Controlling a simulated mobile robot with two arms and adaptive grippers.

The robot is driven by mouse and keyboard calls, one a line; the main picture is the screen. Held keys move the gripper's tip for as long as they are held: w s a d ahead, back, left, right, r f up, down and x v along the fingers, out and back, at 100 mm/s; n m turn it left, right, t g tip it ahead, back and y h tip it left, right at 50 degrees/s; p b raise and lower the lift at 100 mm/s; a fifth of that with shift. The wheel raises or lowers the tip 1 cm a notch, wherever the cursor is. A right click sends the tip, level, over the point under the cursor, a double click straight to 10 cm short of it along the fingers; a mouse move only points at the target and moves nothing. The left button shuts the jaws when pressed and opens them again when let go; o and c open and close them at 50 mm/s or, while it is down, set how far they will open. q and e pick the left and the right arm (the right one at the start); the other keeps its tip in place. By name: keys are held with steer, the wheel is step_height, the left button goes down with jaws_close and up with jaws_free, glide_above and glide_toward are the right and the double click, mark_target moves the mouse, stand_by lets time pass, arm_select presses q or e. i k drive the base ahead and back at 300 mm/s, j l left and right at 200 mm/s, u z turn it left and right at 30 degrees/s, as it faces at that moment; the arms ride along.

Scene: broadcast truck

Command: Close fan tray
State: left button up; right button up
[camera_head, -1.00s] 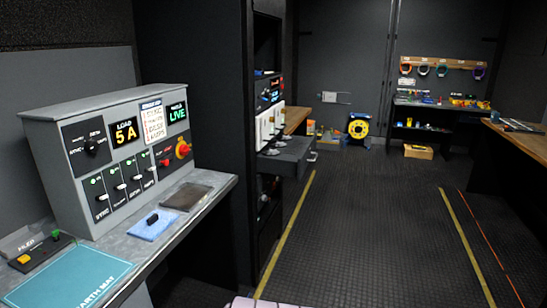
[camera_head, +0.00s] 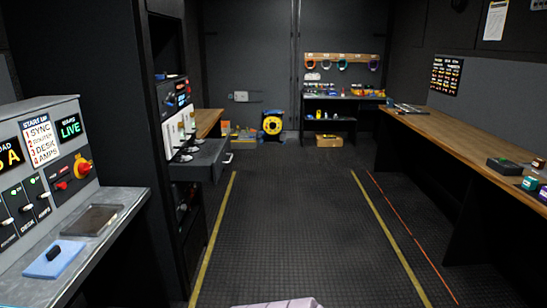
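A dark tray (camera_head: 208,162), which looks like the fan tray, sticks out of the tall black equipment rack (camera_head: 160,190) left of centre in the head view. It has a small light handle (camera_head: 228,158) at its front right. White panels with dark levers (camera_head: 180,135) stand just above it. The tray's inside is too small and dark to make out. Neither of my grippers is in view.
A grey control console (camera_head: 45,165) on a bench stands at the near left. A long wooden counter (camera_head: 450,135) runs along the right. The dark floor (camera_head: 285,220) between the yellow lines is clear. A yellow cable reel (camera_head: 272,125) stands at the back.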

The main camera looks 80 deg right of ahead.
mark_target(200, 160)
steer(key=l+z, duration=0.15)
steer(key=z, duration=0.3)
steer(key=l+z, duration=0.1)
steer(key=z, duration=0.35)
steer(key=i+l+z, duration=0.1)
steer(key=z, duration=0.35)
steer(key=i+l+z, duration=0.1)
steer(key=z, duration=0.35)
steer(key=i+z, duration=0.1)
steer(key=z, duration=0.35)
steer(key=i+l, duration=0.2)
steer(key=i, duration=0.25)
steer(key=i+u, duration=0.2)
steer(key=u, duration=0.2)
steer(key=i+l+u, duration=0.15)
steer(key=u, duration=0.2)
